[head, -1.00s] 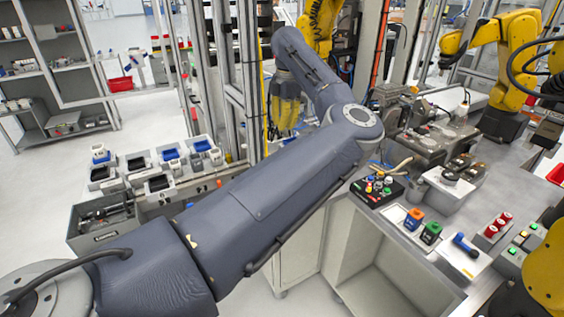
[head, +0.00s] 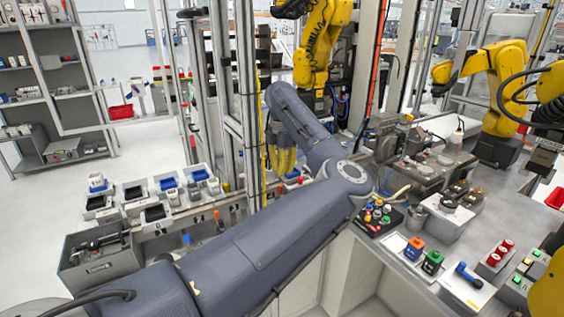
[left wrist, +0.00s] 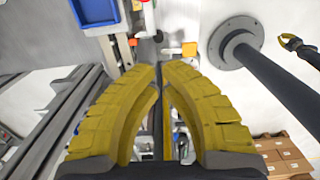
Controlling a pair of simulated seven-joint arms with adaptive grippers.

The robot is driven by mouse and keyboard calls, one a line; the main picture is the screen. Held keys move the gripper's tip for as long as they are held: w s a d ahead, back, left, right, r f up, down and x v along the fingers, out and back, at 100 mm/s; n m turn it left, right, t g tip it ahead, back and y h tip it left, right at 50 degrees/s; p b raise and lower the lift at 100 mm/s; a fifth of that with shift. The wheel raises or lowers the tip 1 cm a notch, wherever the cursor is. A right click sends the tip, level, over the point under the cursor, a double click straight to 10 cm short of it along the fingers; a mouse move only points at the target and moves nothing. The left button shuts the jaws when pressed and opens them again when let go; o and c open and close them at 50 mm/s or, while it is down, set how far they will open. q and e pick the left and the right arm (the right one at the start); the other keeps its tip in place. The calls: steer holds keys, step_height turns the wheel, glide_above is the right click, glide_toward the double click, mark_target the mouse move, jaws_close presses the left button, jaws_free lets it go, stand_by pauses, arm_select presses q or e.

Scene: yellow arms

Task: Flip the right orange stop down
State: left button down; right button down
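My left gripper (head: 282,168) hangs with its yellow fingers pointing down, in front of the metal frame at the middle of the head view. In the left wrist view its curved fingers (left wrist: 158,70) come nearly together at the tips, with nothing visible held. A small orange piece (left wrist: 190,49) lies just beyond the right fingertip there, apart from it. I cannot tell which is the right stop. My right gripper is not in view.
The left bench carries several small trays (head: 165,184) and a grey bin (head: 98,262). The right bench holds a black button box (head: 376,216) and coloured blocks (head: 432,262). A dark post (left wrist: 262,65) and a blue tray (left wrist: 95,12) show in the left wrist view.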

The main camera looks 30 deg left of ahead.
mark_target(282, 191)
arm_select(q)
step_height(282, 191, down, 8)
steer(key=shift+f, duration=0.25)
stand_by(0.4)
